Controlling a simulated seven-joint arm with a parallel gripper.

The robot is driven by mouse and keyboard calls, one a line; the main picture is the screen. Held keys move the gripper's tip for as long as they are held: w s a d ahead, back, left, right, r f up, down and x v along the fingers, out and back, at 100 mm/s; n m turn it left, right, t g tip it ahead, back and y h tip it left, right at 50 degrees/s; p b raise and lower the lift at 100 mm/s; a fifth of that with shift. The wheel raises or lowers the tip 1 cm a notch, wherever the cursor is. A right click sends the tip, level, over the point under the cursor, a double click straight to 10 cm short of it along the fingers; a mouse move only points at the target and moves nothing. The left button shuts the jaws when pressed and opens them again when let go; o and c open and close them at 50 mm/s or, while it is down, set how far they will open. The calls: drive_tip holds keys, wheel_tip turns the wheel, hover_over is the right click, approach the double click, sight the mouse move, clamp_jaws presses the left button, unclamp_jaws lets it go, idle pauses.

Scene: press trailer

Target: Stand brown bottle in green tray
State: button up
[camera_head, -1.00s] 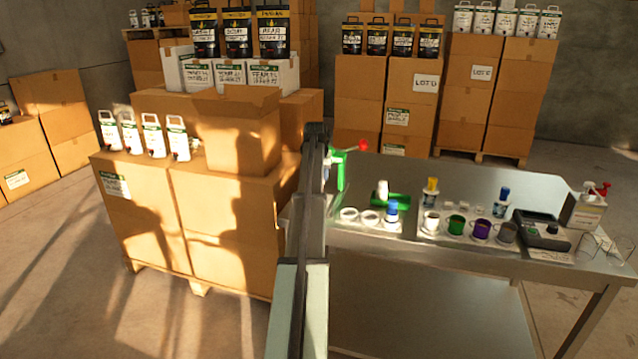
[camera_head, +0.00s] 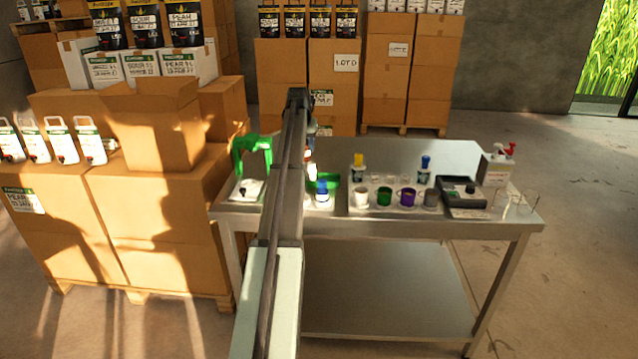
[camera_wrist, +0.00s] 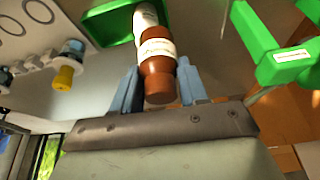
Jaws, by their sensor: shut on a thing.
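In the wrist view my gripper (camera_wrist: 157,76) is shut on the brown bottle (camera_wrist: 158,82), which has a white label. Its two blue-grey fingers are on either side of the bottle. The green tray (camera_wrist: 106,24) lies just beyond, and a white item (camera_wrist: 145,16) shows at the tray behind the bottle. I cannot tell whether the bottle touches the tray. In the head view the green tray (camera_head: 332,179) is on the steel table, partly behind my arm.
A green stand (camera_head: 250,156) is left of my arm, and also close on the right in the wrist view (camera_wrist: 272,55). Stacked boxes (camera_head: 150,215) are on the left.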

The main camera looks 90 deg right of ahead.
drive_tip(key=s+d+m, duration=0.1)
drive_tip(key=s+d, duration=0.1)
drive_tip(key=s, duration=0.7)
drive_tip(key=shift+m+g, duration=0.3)
drive_tip(key=shift+m, duration=0.2)
drive_tip(key=shift+s+f, duration=0.1)
drive_tip(key=shift+f, duration=5)
drive_tip(key=shift+f, duration=0.15)
drive_tip(key=o, duration=1.2)
drive_tip(key=v, duration=1.2)
